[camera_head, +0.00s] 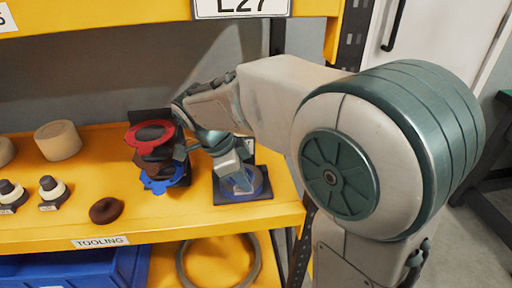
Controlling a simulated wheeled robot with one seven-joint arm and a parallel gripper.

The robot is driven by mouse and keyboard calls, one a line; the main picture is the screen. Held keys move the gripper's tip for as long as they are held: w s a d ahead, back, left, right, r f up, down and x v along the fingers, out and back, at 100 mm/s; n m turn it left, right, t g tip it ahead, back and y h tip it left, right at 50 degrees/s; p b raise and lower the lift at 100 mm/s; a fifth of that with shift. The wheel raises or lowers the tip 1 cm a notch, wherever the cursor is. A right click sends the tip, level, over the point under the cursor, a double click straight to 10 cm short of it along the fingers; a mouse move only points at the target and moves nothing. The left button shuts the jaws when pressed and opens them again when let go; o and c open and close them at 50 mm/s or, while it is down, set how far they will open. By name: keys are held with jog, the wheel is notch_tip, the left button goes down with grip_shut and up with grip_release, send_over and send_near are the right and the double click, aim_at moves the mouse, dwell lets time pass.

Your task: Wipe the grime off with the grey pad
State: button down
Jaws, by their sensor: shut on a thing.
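My gripper (238,184) reaches down from the upper right over the yellow shelf. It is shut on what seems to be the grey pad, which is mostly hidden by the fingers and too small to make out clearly. The fingertips are at a blue round piece (258,186) on a black base plate (229,198). I cannot tell whether the pad touches its surface. I cannot make out any grime from this view.
Close left of my gripper stands a stack with a red flanged ring (150,132) on top and a blue one (160,184) below. A brown disc (106,210), a tan cylinder (58,140) and small black-and-white fittings (52,190) stand further left.

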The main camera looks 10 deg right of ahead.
aim_at(235, 189)
jog(key=shift+a+p, duration=0.3)
jog(key=shift+a, duration=1.45)
jog(key=shift+d+f+b, duration=0.1)
jog(key=shift+d+b, duration=0.5)
jog(key=shift+d, duration=2.75)
notch_tip(235, 189, up, 8)
jog(key=p, duration=0.5)
